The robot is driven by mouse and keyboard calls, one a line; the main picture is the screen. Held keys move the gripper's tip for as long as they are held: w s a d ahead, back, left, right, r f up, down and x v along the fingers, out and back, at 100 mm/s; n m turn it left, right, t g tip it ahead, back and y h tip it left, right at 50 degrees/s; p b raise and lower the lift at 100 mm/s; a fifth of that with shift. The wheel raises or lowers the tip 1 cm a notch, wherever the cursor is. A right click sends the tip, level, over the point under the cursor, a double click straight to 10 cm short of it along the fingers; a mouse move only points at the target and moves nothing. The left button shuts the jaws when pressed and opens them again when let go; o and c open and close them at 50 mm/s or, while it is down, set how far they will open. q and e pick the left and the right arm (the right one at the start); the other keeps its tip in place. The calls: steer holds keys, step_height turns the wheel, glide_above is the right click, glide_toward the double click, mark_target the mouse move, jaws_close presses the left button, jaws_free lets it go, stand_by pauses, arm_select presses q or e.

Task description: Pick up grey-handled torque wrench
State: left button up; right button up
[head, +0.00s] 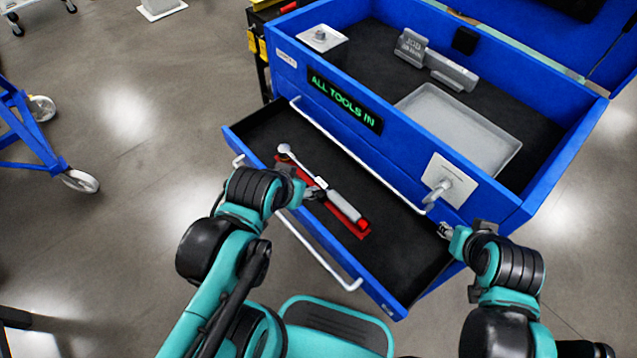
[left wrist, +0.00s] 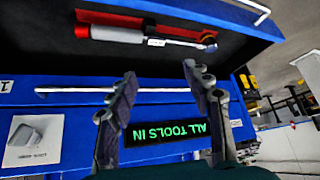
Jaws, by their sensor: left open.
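The torque wrench (head: 345,206) lies in the open blue drawer, in a red holder (head: 356,229). It has a grey handle with a red end and a round metal head. In the left wrist view the wrench (left wrist: 125,35) lies across the top, beyond my fingertips. My left gripper (head: 315,191) is over the drawer at the middle of the wrench and hides part of it. In the left wrist view the left gripper (left wrist: 159,68) is open, with nothing between its fingers. My right gripper (head: 443,230) is by the drawer's right end, away from the wrench; its opening is too small to tell.
The drawer's front carries a long silver handle (head: 325,262). Above it, the blue cabinet (head: 500,205) has a lit "ALL TOOLS IN" display (head: 345,99) and a white plate with a hook (head: 452,181). A grey tray (head: 440,112) lies on top. The drawer's right part is bare.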

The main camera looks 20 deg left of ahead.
arm_select(q)
steer(key=m, duration=0.1)
steer(key=m+g+p, duration=0.5)
steer(key=m+g, duration=0.2)
steer(key=m, duration=1.5)
glide_above(336, 196)
step_height(336, 196, down, 11)
steer(key=shift+f, duration=0.1)
step_height(336, 196, down, 4)
steer(key=shift+d+r+m+b, duration=0.2)
steer(key=shift+m+b, duration=0.1)
steer(key=shift+b, duration=0.3)
steer(key=f+b, duration=0.3)
steer(key=f, duration=0.2)
steer(key=shift+a+f, duration=0.15)
steer(key=shift+a, duration=0.05)
steer(key=shift+c, duration=0.3)
jaws_close()
